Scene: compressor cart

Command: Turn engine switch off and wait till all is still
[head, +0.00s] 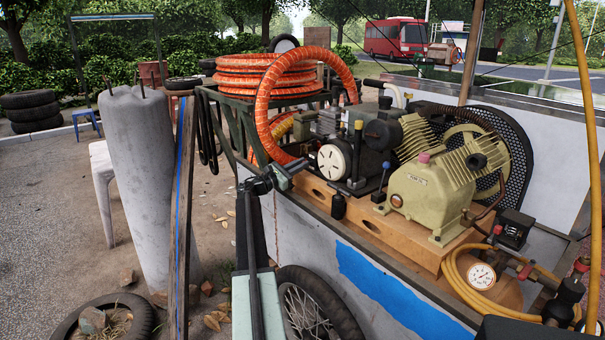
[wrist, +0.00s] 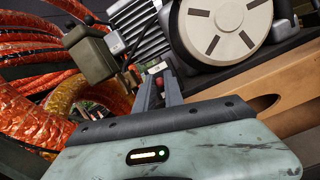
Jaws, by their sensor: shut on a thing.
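The engine (head: 357,155) sits on the cart with its round cream slotted cover (head: 332,162) facing me. In the wrist view the cover (wrist: 225,28) fills the upper right. My gripper (head: 299,166) reaches in from the left, just beside the cover. In the wrist view its two dark fingers (wrist: 159,76) are close together at the engine's lower left. They are shut on a small white and red part (wrist: 157,68), which looks like the engine switch. The fingertips hide most of it, so its position cannot be read.
The yellow-green compressor (head: 425,195) and its black mesh-guarded wheel (head: 490,150) stand right of the engine. Coiled orange hose (head: 265,75) hangs close above and left of my gripper. A wooden beam (wrist: 255,85) lies below the engine. A pressure gauge (head: 481,276) sits at lower right.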

